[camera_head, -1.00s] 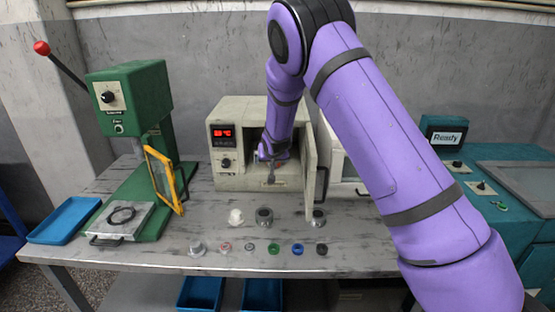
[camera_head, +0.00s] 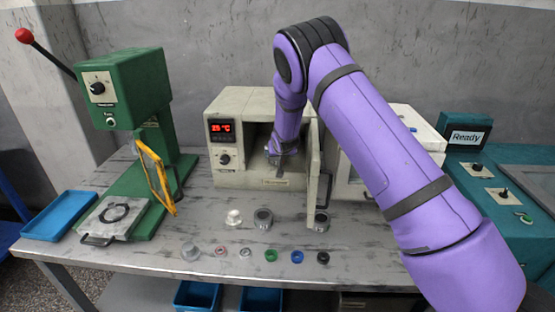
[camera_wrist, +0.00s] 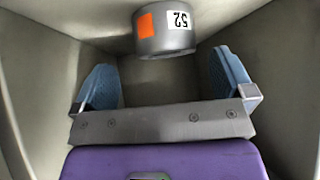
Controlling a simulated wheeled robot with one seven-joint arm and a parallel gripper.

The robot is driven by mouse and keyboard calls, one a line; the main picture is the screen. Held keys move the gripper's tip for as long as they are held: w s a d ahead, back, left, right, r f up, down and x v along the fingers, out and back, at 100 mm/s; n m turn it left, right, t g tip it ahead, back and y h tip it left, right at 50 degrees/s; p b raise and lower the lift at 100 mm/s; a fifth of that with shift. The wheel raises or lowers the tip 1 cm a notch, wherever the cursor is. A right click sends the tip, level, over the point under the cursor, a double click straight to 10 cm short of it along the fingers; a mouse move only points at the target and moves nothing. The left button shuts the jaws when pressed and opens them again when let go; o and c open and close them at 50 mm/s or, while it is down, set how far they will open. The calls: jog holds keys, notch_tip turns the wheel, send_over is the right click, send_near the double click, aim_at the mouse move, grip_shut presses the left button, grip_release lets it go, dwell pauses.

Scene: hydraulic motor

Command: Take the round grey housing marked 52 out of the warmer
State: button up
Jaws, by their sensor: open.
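The round grey housing marked 52 (camera_wrist: 166,33) is in the wrist view at the top middle. It carries an orange patch and a white label that reads upside down. My gripper (camera_wrist: 164,82) is open, with its two blue-padded fingers wide apart; the housing appears beyond them, and nothing is between the pads. In the head view my arm reaches into the open warmer (camera_head: 230,180), whose display glows red. The housing is not distinguishable there, and the fingers are largely hidden inside the chamber.
The warmer's open door (camera_head: 314,175) stands close to the right of my arm. A grey ring part (camera_head: 263,219), a white part (camera_head: 233,217) and several small rings lie in front on the table. A green press (camera_head: 130,100) with a yellow guard stands at the left.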

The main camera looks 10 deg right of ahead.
jog(key=shift+a+x, duration=0.15)
jog(key=shift+x, duration=1.15)
jog(key=shift+a+x, duration=0.15)
jog(key=shift+x, duration=1.2)
jog(key=shift+w+r, duration=0.1)
jog(key=shift+r, duration=0.1)
jog(key=c, duration=1.3)
